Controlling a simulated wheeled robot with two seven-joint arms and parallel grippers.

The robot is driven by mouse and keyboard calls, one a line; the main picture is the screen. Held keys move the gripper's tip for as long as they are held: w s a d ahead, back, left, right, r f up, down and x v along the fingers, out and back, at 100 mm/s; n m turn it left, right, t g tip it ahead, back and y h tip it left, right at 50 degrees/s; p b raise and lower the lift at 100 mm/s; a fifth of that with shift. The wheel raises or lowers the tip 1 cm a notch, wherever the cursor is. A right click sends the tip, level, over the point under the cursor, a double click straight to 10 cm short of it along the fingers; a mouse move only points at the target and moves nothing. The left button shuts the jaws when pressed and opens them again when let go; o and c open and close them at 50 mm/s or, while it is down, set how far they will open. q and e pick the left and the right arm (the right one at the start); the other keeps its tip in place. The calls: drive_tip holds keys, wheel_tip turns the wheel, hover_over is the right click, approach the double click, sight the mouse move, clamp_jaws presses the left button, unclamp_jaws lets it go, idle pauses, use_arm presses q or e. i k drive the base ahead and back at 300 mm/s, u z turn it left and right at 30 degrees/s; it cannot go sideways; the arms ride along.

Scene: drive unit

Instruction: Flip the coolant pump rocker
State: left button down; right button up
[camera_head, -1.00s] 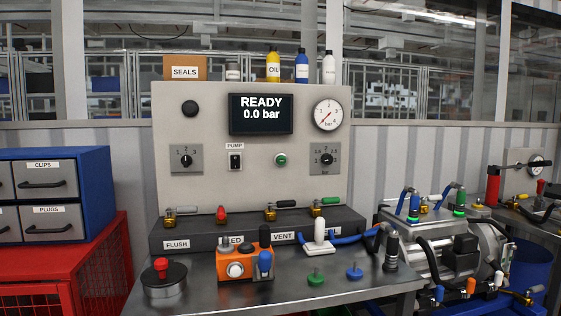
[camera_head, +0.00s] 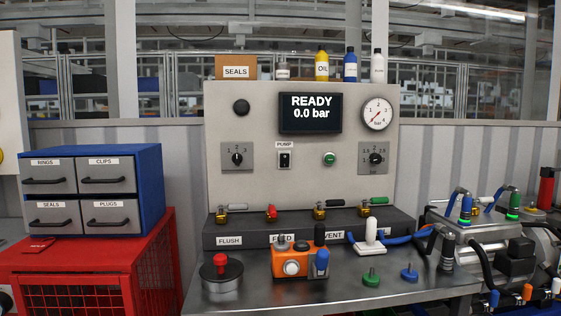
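The coolant pump rocker (camera_head: 284,159) is a small black switch under the PUMP label, on the upright grey panel (camera_head: 330,190) in the head view. A small light mark shows on its face, but its position is too small to tell. It sits between a black rotary knob (camera_head: 237,159) on the left and a green button (camera_head: 329,159) on the right. The display (camera_head: 310,113) above reads READY and 0.0 bar. The pressure gauge (camera_head: 377,114) needle points low. Neither of my grippers shows in the view.
Below the panel, several valves line a dark block (camera_head: 220,230). A blue drawer cabinet (camera_head: 148,170) is left; the drive unit (camera_head: 490,245) is right.

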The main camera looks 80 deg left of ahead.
sight(284, 157)
drive_tip(key=u, duration=2)
